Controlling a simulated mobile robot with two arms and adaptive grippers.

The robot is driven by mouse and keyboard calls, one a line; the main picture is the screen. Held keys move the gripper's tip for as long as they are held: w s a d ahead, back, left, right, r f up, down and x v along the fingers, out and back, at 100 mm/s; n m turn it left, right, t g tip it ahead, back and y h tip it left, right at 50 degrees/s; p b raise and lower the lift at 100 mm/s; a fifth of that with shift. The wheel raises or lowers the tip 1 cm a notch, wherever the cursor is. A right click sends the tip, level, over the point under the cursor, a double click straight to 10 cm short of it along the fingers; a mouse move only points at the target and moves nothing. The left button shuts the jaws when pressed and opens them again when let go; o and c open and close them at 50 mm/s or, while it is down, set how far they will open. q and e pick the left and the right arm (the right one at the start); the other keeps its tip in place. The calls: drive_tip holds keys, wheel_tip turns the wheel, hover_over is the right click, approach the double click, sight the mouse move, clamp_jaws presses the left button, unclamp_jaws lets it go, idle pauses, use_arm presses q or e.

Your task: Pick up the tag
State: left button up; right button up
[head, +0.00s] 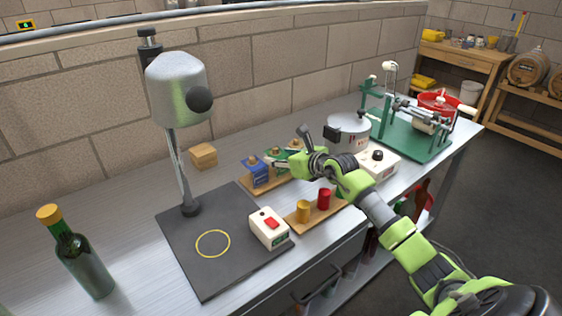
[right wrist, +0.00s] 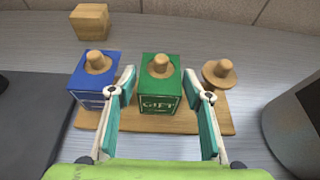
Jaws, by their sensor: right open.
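A green block lettered GIFT (right wrist: 160,98) with a wooden knob on top stands on a wooden board (right wrist: 222,118) in the right wrist view. A blue block (right wrist: 86,84) with a similar knob stands to its left, and a separate wooden knob piece (right wrist: 220,72) is to its right. Which one is the tag I cannot tell for sure. My right gripper (right wrist: 158,84) is open, its fingers on either side of the green block in the picture; contact is not visible. In the head view the right gripper (head: 287,158) partly covers these pieces. My left gripper is not in view.
A wooden block (head: 203,156) lies behind the board. A press stand (head: 180,90) on a dark mat (head: 205,275), a switch box (head: 269,229) and a green bottle (head: 82,262) are to the left. A metal pot (head: 350,128) and green machine (head: 425,145) stand right.

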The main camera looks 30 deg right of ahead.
drive_tip(key=c, duration=0.4)
drive_tip(key=shift+r, duration=0.15)
